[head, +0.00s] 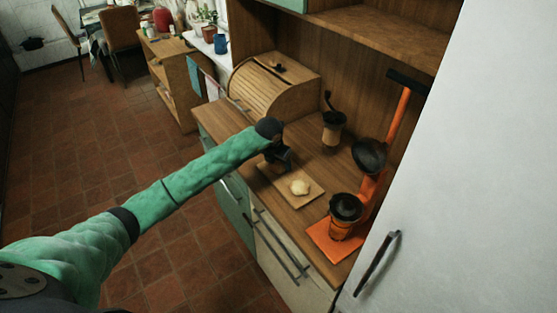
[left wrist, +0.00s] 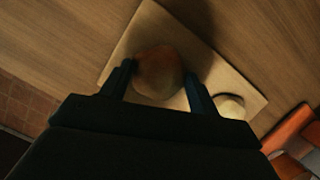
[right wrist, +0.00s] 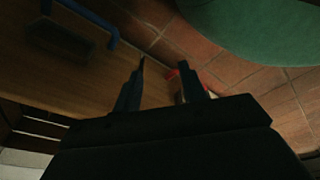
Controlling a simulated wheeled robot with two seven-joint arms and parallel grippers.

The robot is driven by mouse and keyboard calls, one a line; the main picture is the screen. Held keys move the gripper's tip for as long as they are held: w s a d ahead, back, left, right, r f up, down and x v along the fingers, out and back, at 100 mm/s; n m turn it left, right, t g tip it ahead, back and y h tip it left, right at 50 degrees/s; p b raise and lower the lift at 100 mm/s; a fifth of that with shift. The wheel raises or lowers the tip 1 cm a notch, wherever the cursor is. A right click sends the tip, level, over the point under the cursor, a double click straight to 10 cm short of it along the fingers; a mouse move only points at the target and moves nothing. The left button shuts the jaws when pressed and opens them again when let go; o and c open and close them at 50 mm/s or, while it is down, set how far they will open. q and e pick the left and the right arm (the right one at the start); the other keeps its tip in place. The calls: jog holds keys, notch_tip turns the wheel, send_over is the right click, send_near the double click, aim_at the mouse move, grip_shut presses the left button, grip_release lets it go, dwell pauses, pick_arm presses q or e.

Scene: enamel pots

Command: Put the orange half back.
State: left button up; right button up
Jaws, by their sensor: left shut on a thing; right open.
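My left gripper (head: 279,158) is over the far left part of a small wooden board (head: 318,189) on the counter. In the left wrist view its fingers (left wrist: 158,90) are shut on a round, dull orange-brown thing (left wrist: 158,72), which looks like the orange half. It appears above the board (left wrist: 135,35); whether it touches the board I cannot tell. A pale round piece (head: 300,187) lies on the board, apart from the gripper; it also shows in the left wrist view (left wrist: 230,105). My right gripper (right wrist: 168,85) is open and empty, away from the counter.
An orange lever juicer (head: 372,185) stands to the right of the board. A hand grinder (head: 333,125) and a wooden bread box (head: 275,85) stand behind. A white cabinet door (head: 450,150) bounds the right side. Tiled floor (head: 130,150) lies left.

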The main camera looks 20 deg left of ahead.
pick_arm(q)
jog(key=shift+f, duration=0.1)
pick_arm(e)
jog(key=shift+w, duration=0.25)
pick_arm(q)
jog(key=o, duration=1.1)
pick_arm(e)
jog(key=shift+d+r, duration=0.1)
pick_arm(q)
jog(key=shift+r, duration=0.25)
jog(key=b+v, duration=0.1)
jog(key=v, duration=0.1)
jog(key=shift+s+r+b, duration=0.1)
jog(key=shift+r+b, duration=0.15)
jog(key=shift+b, duration=0.05)
jog(key=b+v, duration=0.3)
jog(key=v, duration=0.6)
jog(key=shift+s+r, duration=0.1)
pick_arm(e)
jog(key=w+a+r, duration=0.3)
jog(key=w+r, duration=0.2)
jog(key=r, duration=0.1)
jog(key=shift+w+a, duration=0.3)
jog(key=shift+w, duration=0.1)
